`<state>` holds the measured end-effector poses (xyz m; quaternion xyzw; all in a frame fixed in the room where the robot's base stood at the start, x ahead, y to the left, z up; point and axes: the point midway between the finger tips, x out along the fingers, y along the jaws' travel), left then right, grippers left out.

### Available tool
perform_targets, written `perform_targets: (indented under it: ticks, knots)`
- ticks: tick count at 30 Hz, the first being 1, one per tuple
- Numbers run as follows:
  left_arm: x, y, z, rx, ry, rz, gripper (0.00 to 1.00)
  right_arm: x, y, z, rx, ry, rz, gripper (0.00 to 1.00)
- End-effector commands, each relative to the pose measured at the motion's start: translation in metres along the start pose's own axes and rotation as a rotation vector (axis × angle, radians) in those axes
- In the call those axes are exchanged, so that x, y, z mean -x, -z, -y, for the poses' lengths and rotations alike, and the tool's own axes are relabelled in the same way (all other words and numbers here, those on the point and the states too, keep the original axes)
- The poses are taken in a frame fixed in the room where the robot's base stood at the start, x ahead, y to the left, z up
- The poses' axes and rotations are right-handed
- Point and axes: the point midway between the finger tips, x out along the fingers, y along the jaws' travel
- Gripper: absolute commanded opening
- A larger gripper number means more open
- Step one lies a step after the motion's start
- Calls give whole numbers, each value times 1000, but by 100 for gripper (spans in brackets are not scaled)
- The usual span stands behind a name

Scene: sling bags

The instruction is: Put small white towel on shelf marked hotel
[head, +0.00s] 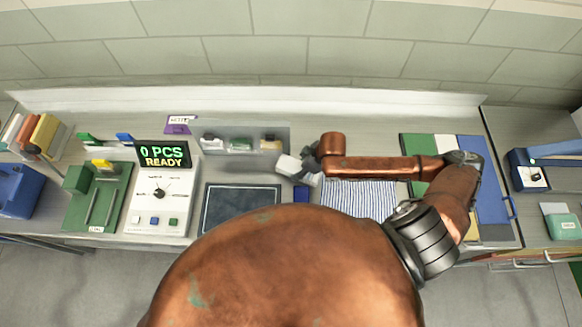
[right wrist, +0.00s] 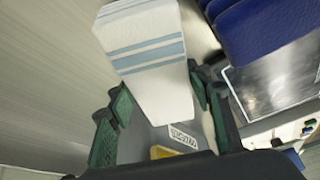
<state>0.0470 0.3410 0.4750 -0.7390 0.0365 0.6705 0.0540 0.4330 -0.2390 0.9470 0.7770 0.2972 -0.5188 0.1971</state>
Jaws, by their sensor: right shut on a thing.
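My right gripper (head: 311,162) is shut on a small white towel (head: 289,166). It holds the towel near the middle of the bench, just right of the dark mat. In the right wrist view the towel (right wrist: 150,50) is folded, with light blue stripes, between the green-padded fingers. A grey divided tray (head: 283,133) behind it holds several small folded items. A green rack (head: 122,195) with a small label stands at the left. I cannot read a hotel mark on any shelf. My left gripper is not in view.
A white control box (head: 160,205) shows "0 PCS READY". The dark mat (head: 240,207) is bare. A dark blue item (head: 301,193) lies close to the towel. A striped cloth (head: 358,199) lies beneath my right arm. Green, white and blue panels (head: 478,160) are at the right.

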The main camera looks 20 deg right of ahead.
Motion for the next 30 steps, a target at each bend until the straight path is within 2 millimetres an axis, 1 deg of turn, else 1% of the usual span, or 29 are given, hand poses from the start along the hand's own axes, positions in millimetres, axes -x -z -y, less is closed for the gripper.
perform_targets:
  ticks: [4, 6, 9, 11, 23, 24, 30]
  knots:
    - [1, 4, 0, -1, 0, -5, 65, -9, 9, 0, 0, 0, -2, 16]
    - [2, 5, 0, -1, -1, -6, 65, -17, 16, 0, 0, 0, -2, 16]
    - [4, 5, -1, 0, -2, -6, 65, -30, 20, 0, 0, 0, 0, 16]
    - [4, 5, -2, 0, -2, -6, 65, -34, 22, 0, 1, -1, 0, 16]
    - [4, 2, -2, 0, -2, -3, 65, -39, 21, 0, 1, -1, 1, 16]
    - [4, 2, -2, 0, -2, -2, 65, -39, 21, 0, 1, -1, 2, 49]
    - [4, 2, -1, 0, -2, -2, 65, -39, 21, 0, 1, -1, 2, 63]
